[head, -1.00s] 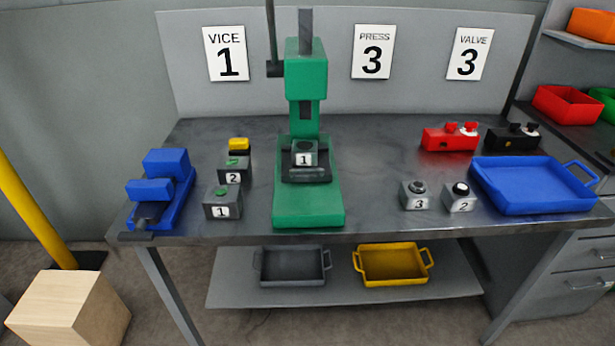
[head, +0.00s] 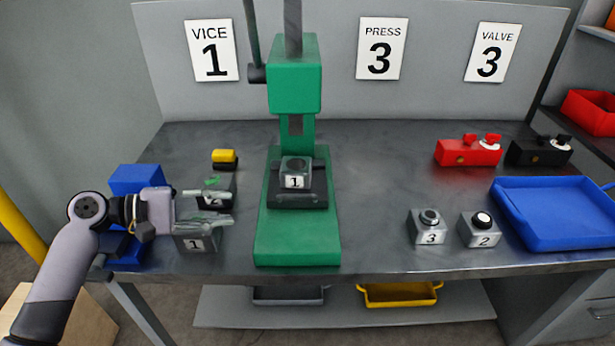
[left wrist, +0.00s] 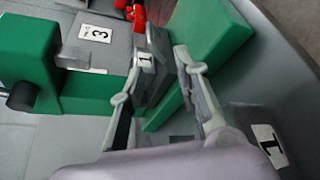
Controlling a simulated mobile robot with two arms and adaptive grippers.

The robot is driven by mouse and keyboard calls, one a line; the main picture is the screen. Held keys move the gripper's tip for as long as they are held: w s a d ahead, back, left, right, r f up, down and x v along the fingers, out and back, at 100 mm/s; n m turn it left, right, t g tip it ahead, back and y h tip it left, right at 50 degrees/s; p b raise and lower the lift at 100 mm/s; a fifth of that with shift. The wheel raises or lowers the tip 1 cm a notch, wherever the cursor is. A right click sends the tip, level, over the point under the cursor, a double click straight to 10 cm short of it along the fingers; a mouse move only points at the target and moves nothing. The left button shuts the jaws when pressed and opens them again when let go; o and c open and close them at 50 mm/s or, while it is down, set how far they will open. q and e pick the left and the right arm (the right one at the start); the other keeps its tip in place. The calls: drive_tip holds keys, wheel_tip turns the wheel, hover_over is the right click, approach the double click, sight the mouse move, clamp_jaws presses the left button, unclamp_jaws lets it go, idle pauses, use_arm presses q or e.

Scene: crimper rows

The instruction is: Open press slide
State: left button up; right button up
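The green press (head: 298,238) stands in the middle of the bench, with its ram column above. Its dark slide (head: 298,198) sits on the green base and carries a grey block labelled 1 (head: 295,172). The press also shows in the left wrist view (left wrist: 205,50), where the slide's block (left wrist: 146,62) lies beyond the fingertips. My left gripper (head: 229,207) is open and empty, left of the press and apart from it, above the small blocks labelled 1 and 2. It also shows in the left wrist view (left wrist: 158,72). My right gripper is not in view.
Blocks labelled 1 (head: 195,244) and 2 (head: 218,190) lie under my left fingers, partly hidden. A blue vice (head: 135,180) is behind my left wrist. Blocks 3 (head: 428,228) and 2 (head: 480,230) and a blue tray (head: 555,212) are at right. Bench is clear just right of the press.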

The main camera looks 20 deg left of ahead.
use_arm(q)
drive_tip(key=w, duration=0.1)
drive_tip(key=p, duration=0.2)
approach(291, 196)
drive_tip(key=p+x, duration=0.1)
drive_tip(key=x, duration=0.6)
drive_tip(key=shift+w+d+f, duration=0.1)
drive_tip(key=shift+w+d, duration=0.05)
drive_tip(key=shift+d, duration=0.25)
drive_tip(key=shift+x, duration=1.2)
drive_tip(key=shift+w+d+f+p, duration=0.2)
drive_tip(key=shift+w+d+p, duration=0.1)
drive_tip(key=shift+d, duration=0.05)
clamp_jaws()
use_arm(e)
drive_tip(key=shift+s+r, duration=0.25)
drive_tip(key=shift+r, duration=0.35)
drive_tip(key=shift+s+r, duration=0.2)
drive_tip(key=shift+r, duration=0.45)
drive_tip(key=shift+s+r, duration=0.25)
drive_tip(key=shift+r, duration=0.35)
